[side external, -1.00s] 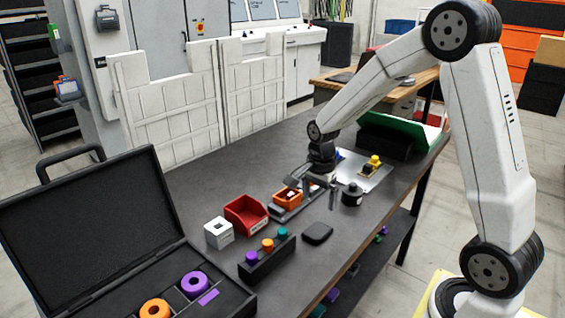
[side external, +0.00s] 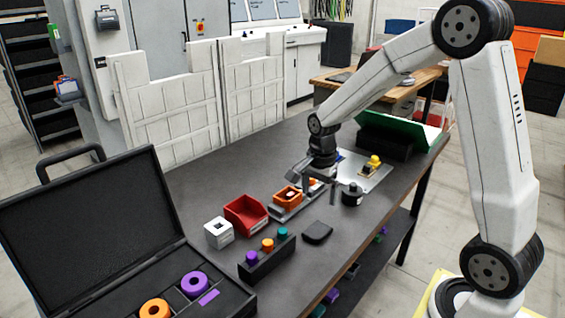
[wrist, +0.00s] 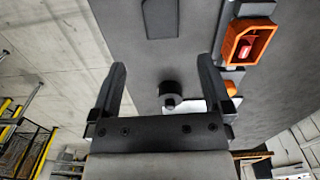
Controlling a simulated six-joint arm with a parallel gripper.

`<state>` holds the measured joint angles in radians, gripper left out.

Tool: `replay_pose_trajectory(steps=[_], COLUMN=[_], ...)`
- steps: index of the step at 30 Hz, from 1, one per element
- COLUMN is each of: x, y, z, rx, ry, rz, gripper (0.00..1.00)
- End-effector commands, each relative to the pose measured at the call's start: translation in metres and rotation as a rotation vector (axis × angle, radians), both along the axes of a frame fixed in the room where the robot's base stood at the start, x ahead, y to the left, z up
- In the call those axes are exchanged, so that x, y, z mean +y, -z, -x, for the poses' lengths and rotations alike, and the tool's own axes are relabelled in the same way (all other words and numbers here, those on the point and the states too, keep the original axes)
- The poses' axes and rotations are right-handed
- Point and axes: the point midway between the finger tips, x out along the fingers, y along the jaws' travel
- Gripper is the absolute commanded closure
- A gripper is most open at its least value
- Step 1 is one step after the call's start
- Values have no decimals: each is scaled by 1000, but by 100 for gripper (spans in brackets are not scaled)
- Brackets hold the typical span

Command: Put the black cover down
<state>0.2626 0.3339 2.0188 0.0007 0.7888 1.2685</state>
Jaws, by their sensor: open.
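The black cover (side external: 317,232) is a flat dark piece with rounded corners, lying on the dark table in front of the orange fixture. In the wrist view it shows as a dark flat shape (wrist: 160,18) at the top, beyond my fingertips. My gripper (side external: 320,184) is open and empty, above the table behind the cover and apart from it. In the wrist view my gripper (wrist: 163,82) has its two fingers wide apart with nothing between them but the table and a black round part further off.
An orange fixture (side external: 287,197) on a grey rail lies close to my gripper. A black cylinder (side external: 352,195) stands to the right. A red bin (side external: 245,215), a white cube (side external: 219,232) and a black rack (side external: 267,262) with coloured pegs stand left. An open black case (side external: 90,235) is far left.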

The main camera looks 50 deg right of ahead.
Motion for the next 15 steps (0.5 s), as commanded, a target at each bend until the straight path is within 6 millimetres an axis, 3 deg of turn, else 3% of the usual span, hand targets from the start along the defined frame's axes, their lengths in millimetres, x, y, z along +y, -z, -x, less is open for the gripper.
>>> replay_pose_trajectory(steps=[8, 15], x=[26, 57], y=[2, 6], z=[16, 43], rx=[-43, -101], ry=[-303, -733], rz=[16, 55], gripper=[0, 0])
